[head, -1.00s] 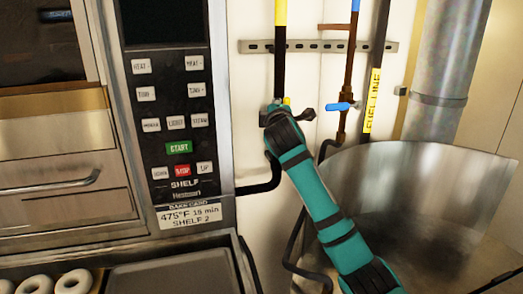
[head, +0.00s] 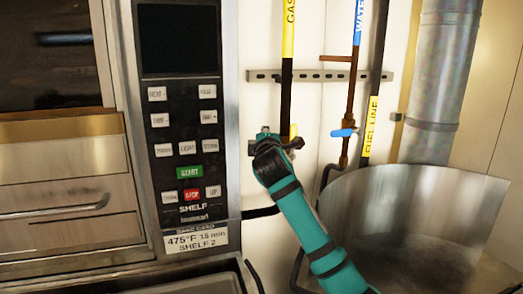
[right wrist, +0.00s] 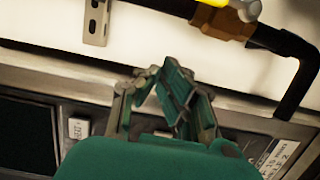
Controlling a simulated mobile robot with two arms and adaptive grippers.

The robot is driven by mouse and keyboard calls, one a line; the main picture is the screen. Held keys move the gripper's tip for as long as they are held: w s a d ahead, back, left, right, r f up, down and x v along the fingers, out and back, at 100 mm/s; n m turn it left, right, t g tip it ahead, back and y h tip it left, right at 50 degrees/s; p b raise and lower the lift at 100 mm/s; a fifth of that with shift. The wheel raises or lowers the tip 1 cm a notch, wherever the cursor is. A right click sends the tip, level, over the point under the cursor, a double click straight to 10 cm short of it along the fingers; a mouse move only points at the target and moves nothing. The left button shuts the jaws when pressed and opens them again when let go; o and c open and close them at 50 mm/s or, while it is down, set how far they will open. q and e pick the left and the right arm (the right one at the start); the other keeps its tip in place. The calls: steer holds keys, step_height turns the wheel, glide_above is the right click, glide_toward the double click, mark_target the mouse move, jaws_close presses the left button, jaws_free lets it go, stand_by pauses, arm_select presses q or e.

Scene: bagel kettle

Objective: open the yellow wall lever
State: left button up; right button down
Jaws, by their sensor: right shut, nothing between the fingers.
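The yellow wall lever (head: 293,132) is on the dark lower part of the gas pipe, right of the oven panel. In the head view only a small upright piece shows; my right gripper and wrist hide part of the valve. In the right wrist view the yellow lever (right wrist: 213,3) is at the top edge, cut off by the frame, on a brass valve body (right wrist: 224,23). My right gripper (head: 266,138) is shut and empty, just left of the lever. In the wrist view the gripper's fingers (right wrist: 163,78) are apart from the valve. My left gripper is out of view.
The oven control panel (head: 186,120) stands close on the left. A blue lever (head: 343,132) sits on the copper water pipe to the right. A metal bracket rail (head: 318,76) crosses the wall above. A large steel kettle (head: 405,215) fills the lower right.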

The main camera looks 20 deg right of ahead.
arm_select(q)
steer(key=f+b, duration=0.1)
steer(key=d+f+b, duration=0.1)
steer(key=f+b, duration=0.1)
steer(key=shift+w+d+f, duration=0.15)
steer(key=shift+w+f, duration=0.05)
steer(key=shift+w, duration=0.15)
arm_select(e)
steer(key=d+v, duration=0.1)
steer(key=v, duration=0.6)
steer(key=shift+s+d+f, duration=0.35)
steer(key=shift+s, duration=0.2)
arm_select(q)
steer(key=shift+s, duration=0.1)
arm_select(e)
steer(key=shift+a, duration=0.1)
